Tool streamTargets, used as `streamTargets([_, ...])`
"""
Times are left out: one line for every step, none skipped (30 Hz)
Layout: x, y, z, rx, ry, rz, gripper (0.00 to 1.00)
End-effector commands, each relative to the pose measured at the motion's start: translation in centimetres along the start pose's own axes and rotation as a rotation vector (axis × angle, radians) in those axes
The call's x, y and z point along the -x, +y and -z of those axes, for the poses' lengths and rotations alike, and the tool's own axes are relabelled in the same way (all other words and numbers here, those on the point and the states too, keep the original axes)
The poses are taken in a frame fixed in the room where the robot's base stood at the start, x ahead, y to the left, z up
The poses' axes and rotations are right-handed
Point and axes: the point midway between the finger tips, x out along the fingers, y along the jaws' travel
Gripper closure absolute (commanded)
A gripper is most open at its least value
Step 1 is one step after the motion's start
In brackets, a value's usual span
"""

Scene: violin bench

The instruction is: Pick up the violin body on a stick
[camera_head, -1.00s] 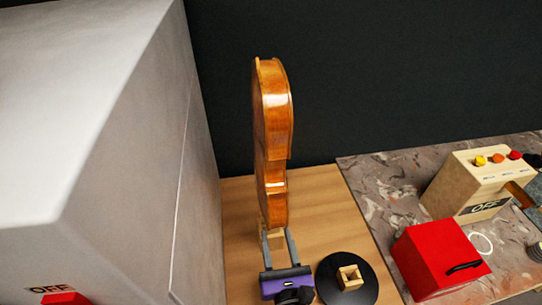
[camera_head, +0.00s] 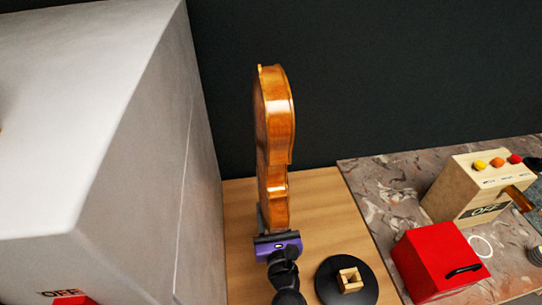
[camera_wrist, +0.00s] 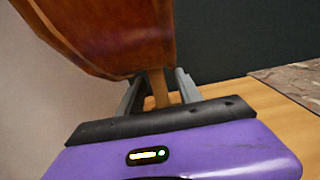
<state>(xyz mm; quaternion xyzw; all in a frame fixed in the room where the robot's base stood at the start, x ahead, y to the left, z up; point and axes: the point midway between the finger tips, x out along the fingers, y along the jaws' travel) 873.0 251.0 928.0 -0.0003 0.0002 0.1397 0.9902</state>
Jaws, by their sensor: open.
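The violin body (camera_head: 275,130) is glossy orange-brown and stands upright, seen nearly edge-on, at the back of the wooden table. In the wrist view its lower end (camera_wrist: 110,38) fills the upper left. A pale wooden stick (camera_wrist: 158,88) comes down from under it. My gripper (camera_wrist: 157,95), with a purple housing and grey fingers, is open. One finger is on each side of the stick, with a gap visible on both sides. In the head view the purple housing is just below the violin body, and the fingers are mostly hidden. The stick's lower end is hidden.
A tall grey cabinet (camera_head: 90,120) with an OFF sign stands close on the left. A black round stand (camera_head: 330,288) with a square wooden socket (camera_head: 349,280) is at right. Beyond are a red box (camera_head: 437,264) and a wooden box with buttons (camera_head: 475,185) on a marbled surface.

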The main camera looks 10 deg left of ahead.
Motion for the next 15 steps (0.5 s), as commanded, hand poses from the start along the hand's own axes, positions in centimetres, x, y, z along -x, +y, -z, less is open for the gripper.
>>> streamTargets([0.02, 0.0, 0.0, 0.0, 0.0, 0.0, 0.58])
streamTargets([0.02, 0.0, -0.01, 0.0, 0.0, 0.0, 0.58])
streamTargets([0.02, 0.0, -0.01, 0.0, 0.0, 0.0, 0.64])
streamTargets([0.03, -0.01, -0.01, 0.0, 0.0, 0.0, 0.7])
streamTargets([0.03, -0.01, -0.01, 0.0, 0.0, 0.0, 0.76])
streamTargets([0.03, -0.01, -0.02, 0.0, 0.0, 0.0, 0.84])
streamTargets([0.03, -0.01, -0.02, 0.0, 0.0, 0.0, 0.9])
streamTargets([0.03, -0.01, -0.02, 0.0, 0.0, 0.0, 0.95])
streamTargets([0.04, -0.01, -0.02, 0.0, 0.0, 0.0, 1.0])
streamTargets([0.04, 0.0, -0.02, 0.0, 0.0, 0.0, 1.0])
streamTargets([0.04, 0.0, -0.02, 0.0, 0.0, 0.0, 1.0])
streamTargets([0.01, 0.0, -0.12, -0.001, -0.002, 0.0, 1.0])
streamTargets([0.01, 0.0, -0.12, -0.001, -0.002, 0.0, 1.0])
streamTargets([0.01, 0.0, -0.12, -0.001, -0.002, 0.0, 1.0])
streamTargets([0.01, 0.0, -0.12, -0.001, -0.002, 0.0, 1.0])
